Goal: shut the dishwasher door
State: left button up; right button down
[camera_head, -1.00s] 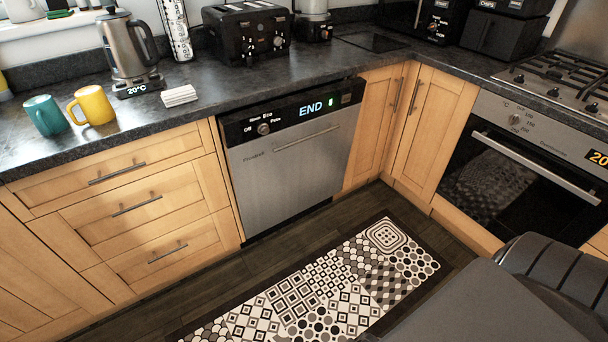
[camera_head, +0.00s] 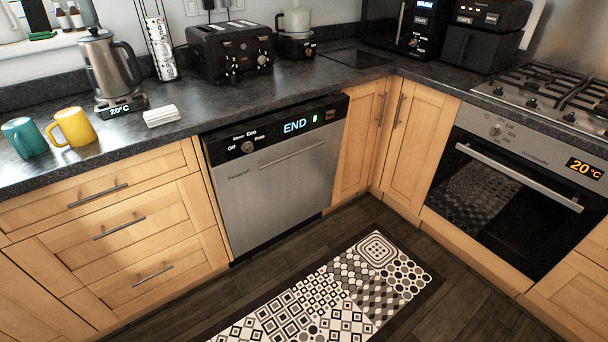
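The dishwasher door (camera_head: 278,190) is a silver front panel with a thin horizontal handle near its top. It stands upright, close to flush with the cabinets beside it; a small gap cannot be ruled out from this angle. The black control panel (camera_head: 280,128) above it shows "END" and a small green light. Neither of my grippers is in the head view.
A patterned rug (camera_head: 335,290) lies on the dark wood floor before the dishwasher. Wooden drawers (camera_head: 120,235) stand to the left. A corner cabinet (camera_head: 415,145) and an oven (camera_head: 510,185) stand to the right. The floor in front looks clear.

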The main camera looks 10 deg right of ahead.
aim_at(288, 177)
jog(key=u, duration=0.05)
jog(key=i, duration=0.6)
jog(key=u, duration=0.75)
